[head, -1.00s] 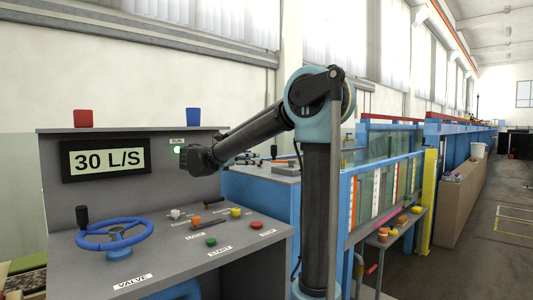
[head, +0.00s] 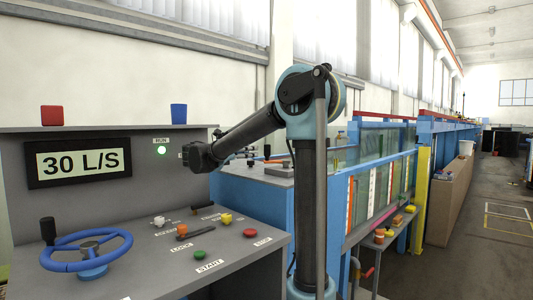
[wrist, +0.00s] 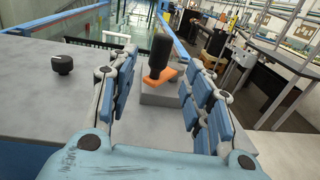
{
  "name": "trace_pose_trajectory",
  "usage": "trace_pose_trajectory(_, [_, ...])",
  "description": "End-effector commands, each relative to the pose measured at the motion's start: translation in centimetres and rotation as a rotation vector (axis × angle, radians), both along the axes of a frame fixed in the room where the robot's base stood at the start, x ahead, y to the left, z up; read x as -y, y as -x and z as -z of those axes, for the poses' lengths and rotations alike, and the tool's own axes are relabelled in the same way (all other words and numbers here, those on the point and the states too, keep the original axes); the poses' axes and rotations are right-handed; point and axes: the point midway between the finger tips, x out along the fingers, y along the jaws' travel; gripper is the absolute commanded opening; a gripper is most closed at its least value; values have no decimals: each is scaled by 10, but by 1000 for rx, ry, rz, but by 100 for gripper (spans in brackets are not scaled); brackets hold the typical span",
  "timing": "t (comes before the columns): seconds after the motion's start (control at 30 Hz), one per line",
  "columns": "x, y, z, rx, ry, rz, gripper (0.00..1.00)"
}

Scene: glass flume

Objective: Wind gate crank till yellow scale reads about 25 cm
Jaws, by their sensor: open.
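My gripper (wrist: 158,98) is open and empty in the wrist view, its blue-padded fingers apart. Beyond and between them stands a black upright handle (wrist: 160,58) on an orange arm (wrist: 158,79), over a grey block (wrist: 165,95); it looks like a crank. I see no contact with it.
The console's display (head: 80,163) reads 30 L/S, and a blue valve wheel (head: 87,253) sits below it. In the wrist view a black knob (wrist: 62,64) stands on the grey top at left. Blue rails (wrist: 70,22) and benches (wrist: 270,62) lie beyond.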

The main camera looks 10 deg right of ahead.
Motion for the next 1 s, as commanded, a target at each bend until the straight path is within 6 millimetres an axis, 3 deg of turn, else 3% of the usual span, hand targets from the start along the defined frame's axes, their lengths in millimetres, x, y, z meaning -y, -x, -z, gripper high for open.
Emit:
trace_pose_trajectory(0.6, [80,-47,0,0,0,1,46])
trace_pose_trajectory(1.0, [92,-55,0,0,0,-1,46])
